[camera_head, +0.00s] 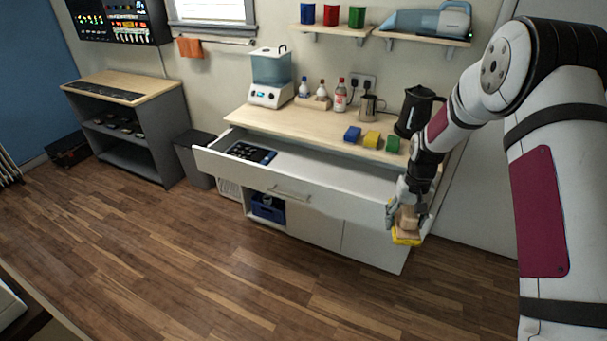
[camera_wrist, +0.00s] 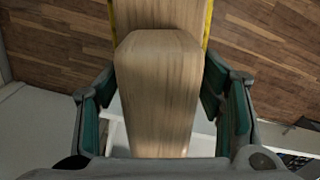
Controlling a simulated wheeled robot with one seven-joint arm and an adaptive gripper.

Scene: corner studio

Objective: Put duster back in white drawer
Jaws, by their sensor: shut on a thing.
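The duster has a wooden body and a yellow edge. It is in my gripper (camera_head: 408,200) at the right end of the white cabinet, in front of the drawer. In the wrist view the wooden part of the duster (camera_wrist: 158,90) fills the middle between the two green-padded fingers. In the head view its yellow edge (camera_head: 406,238) hangs lowest, below the fingers. The white drawer (camera_head: 310,177) is pulled out. A dark tray with small items (camera_head: 251,153) lies in its left end, and the visible rest of it looks empty.
Blue, yellow and green blocks (camera_head: 371,139) stand on the countertop above the drawer, with a black kettle (camera_head: 417,110) close to my arm. A blue crate (camera_head: 268,207) sits in the open shelf below. The wooden floor in front is clear.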

